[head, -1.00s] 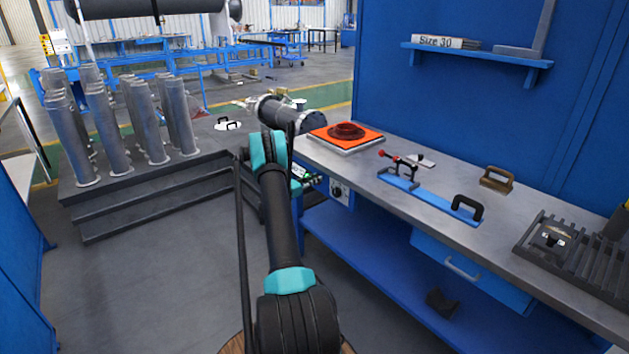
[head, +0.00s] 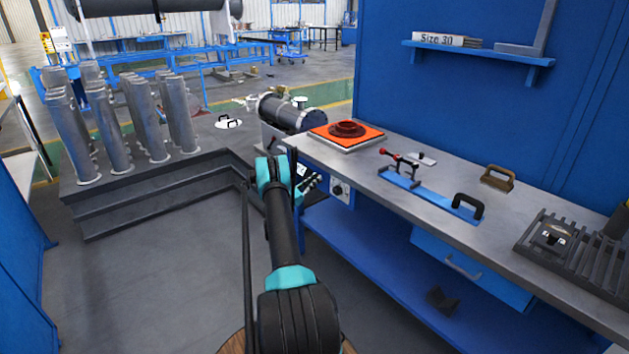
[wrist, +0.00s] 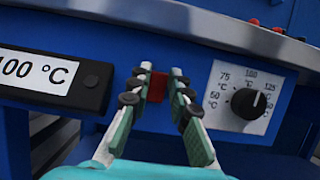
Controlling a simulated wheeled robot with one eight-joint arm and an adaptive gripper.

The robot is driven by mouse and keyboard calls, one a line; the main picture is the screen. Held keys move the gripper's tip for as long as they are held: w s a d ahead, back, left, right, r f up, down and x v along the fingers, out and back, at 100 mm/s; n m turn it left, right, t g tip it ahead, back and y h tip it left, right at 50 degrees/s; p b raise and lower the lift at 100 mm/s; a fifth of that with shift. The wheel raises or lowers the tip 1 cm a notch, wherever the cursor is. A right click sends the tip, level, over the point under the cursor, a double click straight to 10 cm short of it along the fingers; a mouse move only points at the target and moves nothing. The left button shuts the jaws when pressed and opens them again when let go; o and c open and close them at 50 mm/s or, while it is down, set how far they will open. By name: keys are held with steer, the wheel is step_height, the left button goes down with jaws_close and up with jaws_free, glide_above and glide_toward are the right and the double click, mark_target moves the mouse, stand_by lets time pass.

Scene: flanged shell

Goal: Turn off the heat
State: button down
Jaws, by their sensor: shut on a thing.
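The heating plate (head: 374,139) glows orange on the bench's far end, with a dark red flange ring (head: 347,129) on it. Below the bench edge is the control panel with a dial (head: 338,190). In the wrist view the black dial knob (wrist: 246,104) sits on a white temperature scale, right of a small red switch (wrist: 157,87). A display (wrist: 38,71) on the left reads about 100 °C, its first digit cut by the edge. My gripper (wrist: 155,88) has its fingertips on either side of the red switch, shut on it. My gripper (head: 313,182) also shows at the panel.
A grey cylinder (head: 288,113) lies behind the plate. A blue toggle-clamp fixture (head: 430,196) and a brown-handled block (head: 497,177) are on the bench (head: 400,215). Tall metal tubes (head: 140,122) stand on the platform at left. The floor in front is clear.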

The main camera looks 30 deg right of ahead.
steer(key=c, duration=1.4)
jaws_free()
steer(key=shift+a, duration=0.1)
steer(key=s+a+f, duration=0.1)
steer(key=a, duration=1.3)
steer(key=shift+a, duration=0.3)
